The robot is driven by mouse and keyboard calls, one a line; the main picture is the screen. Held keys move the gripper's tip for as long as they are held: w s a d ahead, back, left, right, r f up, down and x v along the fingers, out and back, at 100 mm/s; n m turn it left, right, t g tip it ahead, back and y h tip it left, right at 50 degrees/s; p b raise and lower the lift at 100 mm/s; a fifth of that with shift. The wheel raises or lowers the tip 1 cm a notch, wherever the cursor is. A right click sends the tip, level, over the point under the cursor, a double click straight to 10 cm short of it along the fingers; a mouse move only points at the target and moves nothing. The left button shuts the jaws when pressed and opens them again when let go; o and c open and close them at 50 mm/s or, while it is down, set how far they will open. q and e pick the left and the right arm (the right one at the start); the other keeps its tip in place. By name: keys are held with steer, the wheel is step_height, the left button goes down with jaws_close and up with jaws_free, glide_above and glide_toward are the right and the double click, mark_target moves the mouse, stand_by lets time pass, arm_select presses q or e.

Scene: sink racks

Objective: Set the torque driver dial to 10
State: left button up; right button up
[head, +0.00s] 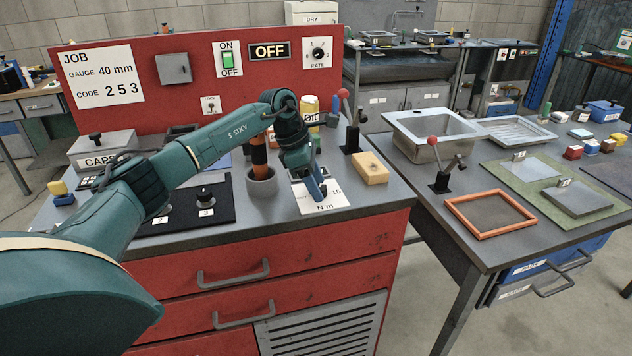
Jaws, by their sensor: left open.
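A white card (325,207) marked "N m", with a "15" showing near its right side, lies at the front right of the red-fronted workbench. My left gripper (319,190) points down over this card and covers its middle. The gripper is open. The dial is hidden behind the gripper, so I cannot tell its setting or whether the fingers touch it. An orange-and-black handle (259,155) stands upright in a grey cup (261,185) left of the gripper. My right gripper is not in view.
A yellow sponge block (371,168) and a red-knobbed lever (350,130) stand right of the card. A black panel with knobs (190,207) lies to the left. A yellow oil bottle (310,105) stands behind the gripper. The bench's front edge is close to the card.

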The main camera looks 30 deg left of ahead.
arm_select(q)
steer(key=b+v, duration=0.1)
steer(key=v, duration=1.2)
